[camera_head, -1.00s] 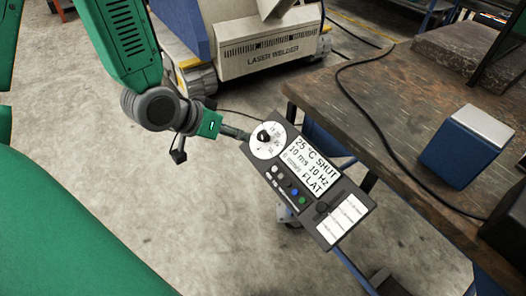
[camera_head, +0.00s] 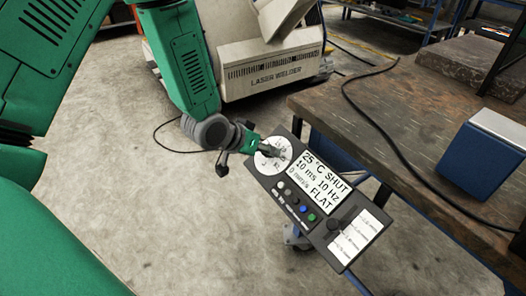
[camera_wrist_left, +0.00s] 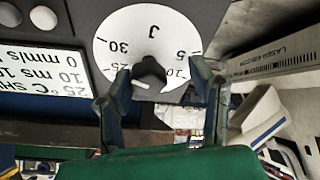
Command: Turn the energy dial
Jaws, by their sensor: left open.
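The energy dial is a white disc (camera_head: 264,164) with numbers at the upper left end of a dark control panel (camera_head: 325,222). In the left wrist view the disc (camera_wrist_left: 122,28) shows a "J" mark and numbers, with a black knob (camera_wrist_left: 149,73) at its centre. My left gripper (camera_head: 268,151) reaches the dial from the upper left and covers part of it. In the wrist view my left gripper (camera_wrist_left: 160,74) is open, with one finger on each side of the knob. Gaps show between knob and fingers; contact is unclear. My right gripper is out of view.
A wooden workbench (camera_head: 400,120) with a blue box (camera_head: 478,160) and a black cable stands to the right. A laser welder (camera_head: 265,70) stands behind. Floor at the left is clear.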

